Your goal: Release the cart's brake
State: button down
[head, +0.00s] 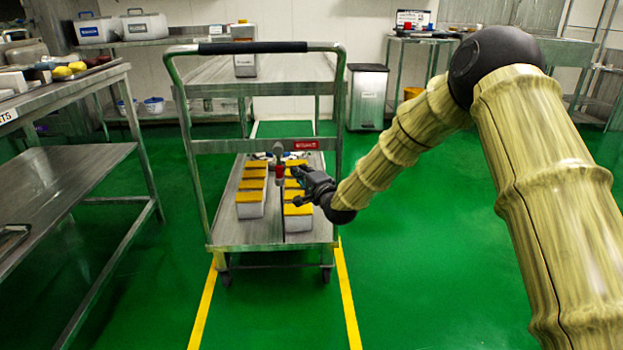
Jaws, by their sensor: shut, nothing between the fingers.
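The metal cart (228,147) stands in the middle, with a black-gripped push handle and two shelves. A small lever with a grey top and a red part (279,170) shows below its front crossbar, and it seems to be the brake. A red label (306,145) is on the crossbar just right of it. My gripper (298,185) is shut and empty. It shows just right of the lever, in front of the lower shelf. I cannot tell whether it touches the lever. Part of the lever's surroundings is hidden by the gripper.
Several boxes with yellow lids (250,197) stand in two rows on the lower shelf. A grey container (244,62) stands on the top shelf. A steel table (60,95) is at the left, and a bin (367,97) is behind. Green floor right of the cart is clear.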

jog(key=shift+s+a+b, duration=0.2)
jog(key=shift+a+b, duration=0.1)
jog(key=shift+a, duration=0.6)
jog(key=shift+a+f+m, duration=0.15)
jog(key=shift+f+m, duration=0.05)
jog(key=shift+m, duration=0.1)
